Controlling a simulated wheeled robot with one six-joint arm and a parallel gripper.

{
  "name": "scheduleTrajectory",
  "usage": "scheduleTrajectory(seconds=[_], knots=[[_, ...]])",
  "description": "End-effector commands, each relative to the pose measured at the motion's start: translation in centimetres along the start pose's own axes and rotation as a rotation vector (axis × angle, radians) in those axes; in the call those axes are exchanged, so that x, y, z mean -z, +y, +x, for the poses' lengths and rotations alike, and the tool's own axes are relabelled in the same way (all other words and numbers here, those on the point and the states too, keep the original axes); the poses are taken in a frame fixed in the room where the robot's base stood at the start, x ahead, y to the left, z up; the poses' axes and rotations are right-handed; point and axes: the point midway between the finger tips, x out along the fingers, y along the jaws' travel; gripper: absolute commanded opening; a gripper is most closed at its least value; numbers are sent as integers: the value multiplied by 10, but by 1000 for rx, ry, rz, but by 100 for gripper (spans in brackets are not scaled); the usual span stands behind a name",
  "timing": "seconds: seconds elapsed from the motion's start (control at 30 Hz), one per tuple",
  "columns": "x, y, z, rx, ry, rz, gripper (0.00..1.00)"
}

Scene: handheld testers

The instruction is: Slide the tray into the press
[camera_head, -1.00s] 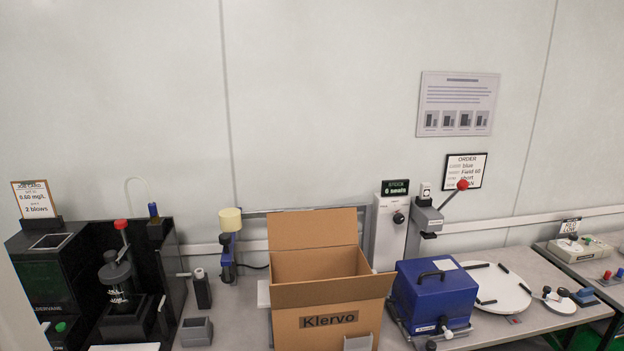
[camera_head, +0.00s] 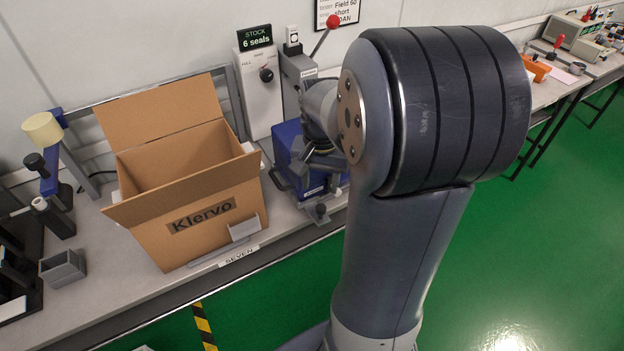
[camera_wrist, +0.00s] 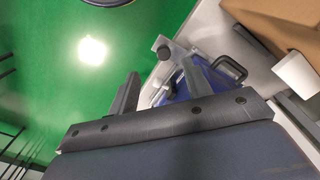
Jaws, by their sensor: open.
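A grey lever press (camera_head: 297,72) with a red ball on its lever stands at the back of the bench, behind a blue housing (camera_head: 290,143). A pale plate with a small knob (camera_head: 320,211) sticks out at the housing's front. I cannot tell for sure whether this plate is the tray. In the wrist view, the blue housing (camera_wrist: 207,78) shows its black handle (camera_wrist: 231,70), and a grey knob (camera_wrist: 163,43) lies beyond the fingertips. My gripper (camera_wrist: 158,72) is open and appears empty above the housing's front area. In the head view, my arm hides much of the housing.
An open cardboard box (camera_head: 200,215) marked Klervo stands left of the housing, close to it. A seal dispenser (camera_head: 262,90) stands behind. A small grey bin (camera_head: 63,268) is at the left. The green floor (camera_head: 530,260) at the right is clear.

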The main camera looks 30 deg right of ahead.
Motion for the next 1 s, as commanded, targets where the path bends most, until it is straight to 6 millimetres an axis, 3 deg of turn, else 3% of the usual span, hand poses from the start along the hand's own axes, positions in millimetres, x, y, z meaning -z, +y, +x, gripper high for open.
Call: scheduleTrajectory(seconds=[0.1, 0.27, 0.7, 1.0], knots=[[13, 3, 5, -1, -13, 48, 47], [14, 3, 17, -2, -17, 57, 47], [12, 3, 94, -3, -18, 54, 47], [13, 3, 112, -1, -14, 54, 47]])
